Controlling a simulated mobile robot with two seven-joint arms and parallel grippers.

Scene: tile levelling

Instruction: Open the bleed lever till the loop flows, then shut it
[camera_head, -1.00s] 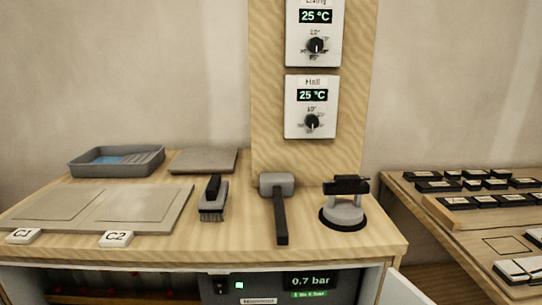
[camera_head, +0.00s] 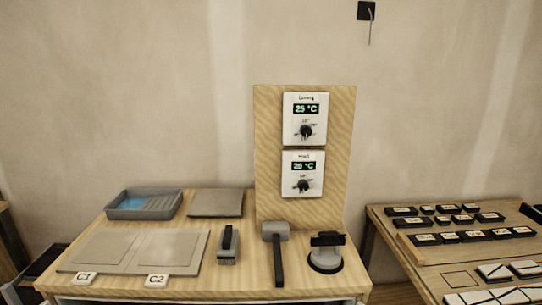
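The bleed lever is not visible in this view. The workbench (camera_head: 215,284) fills the lower middle, and the cabinet under its top is almost wholly below the picture's edge. Two thermostats stand on an upright wooden board (camera_head: 268,130): the upper thermostat (camera_head: 305,119) and the lower Hall thermostat (camera_head: 303,174) both read 25 °C. Neither of my grippers is in view.
On the bench lie a grey tray (camera_head: 145,205), a grey slab (camera_head: 216,203), panels C1 (camera_head: 105,248) and C2 (camera_head: 168,250), a brush (camera_head: 228,246), a mallet (camera_head: 276,240) and a suction cup (camera_head: 326,258). A second table (camera_head: 400,258) at right holds several labelled blocks.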

